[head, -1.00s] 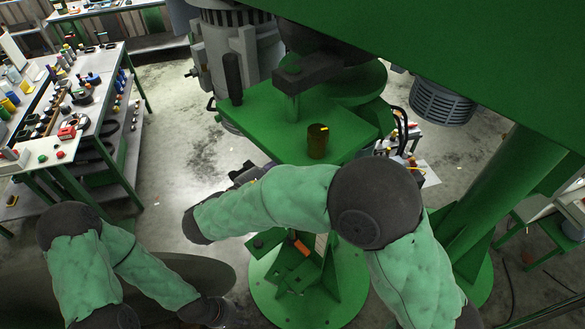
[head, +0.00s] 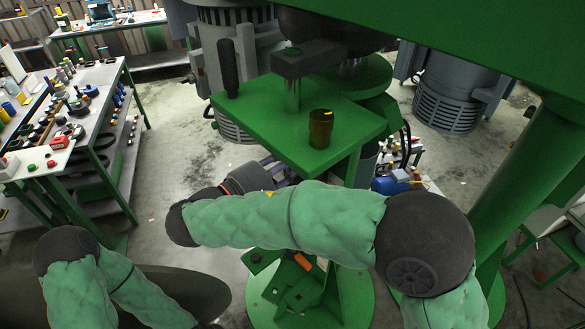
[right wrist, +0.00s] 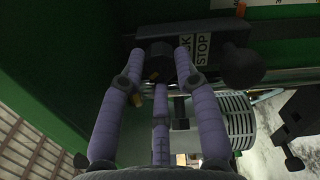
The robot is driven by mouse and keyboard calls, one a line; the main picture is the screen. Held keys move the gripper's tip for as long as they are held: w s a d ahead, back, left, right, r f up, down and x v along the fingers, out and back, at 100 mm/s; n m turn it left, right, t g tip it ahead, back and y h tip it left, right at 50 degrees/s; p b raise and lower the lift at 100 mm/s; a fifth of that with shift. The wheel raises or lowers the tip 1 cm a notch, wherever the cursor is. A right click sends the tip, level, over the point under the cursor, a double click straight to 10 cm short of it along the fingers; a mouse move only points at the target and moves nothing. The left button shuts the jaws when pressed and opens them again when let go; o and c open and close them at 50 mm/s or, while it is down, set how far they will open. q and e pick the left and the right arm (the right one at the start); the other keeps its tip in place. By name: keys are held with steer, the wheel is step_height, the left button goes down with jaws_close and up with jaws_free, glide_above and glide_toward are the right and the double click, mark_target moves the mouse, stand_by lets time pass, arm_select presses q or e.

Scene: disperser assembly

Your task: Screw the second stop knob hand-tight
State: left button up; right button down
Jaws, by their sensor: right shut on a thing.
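In the right wrist view my right gripper (right wrist: 158,66) has its purple fingers shut around a dark knob (right wrist: 154,56) beneath a dark bar. A white label (right wrist: 201,49) reading "STOP" sits just right of this knob. A second dark round knob (right wrist: 242,68) stands further right, apart from the fingers. How deep the held knob's thread sits is hidden. In the head view my right gripper (head: 275,172) reaches under the green plate (head: 258,120), and the knobs are hidden there. My left arm is at the bottom left, with its gripper out of frame.
A brown cup-like part (head: 320,128) with a yellow mark stands on the green plate. A black handle (head: 228,68) rises at its left corner. A green column (head: 510,190) stands at right. A laden workbench (head: 85,150) is at left, with open floor between.

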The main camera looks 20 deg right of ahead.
steer(key=shift+f+m+b, duration=0.15)
steer(key=shift+m+b, duration=0.55)
steer(key=shift+m, duration=0.1)
steer(key=c, duration=0.9)
jaws_free()
steer(key=shift+s+d, duration=0.1)
steer(key=shift+s, duration=0.05)
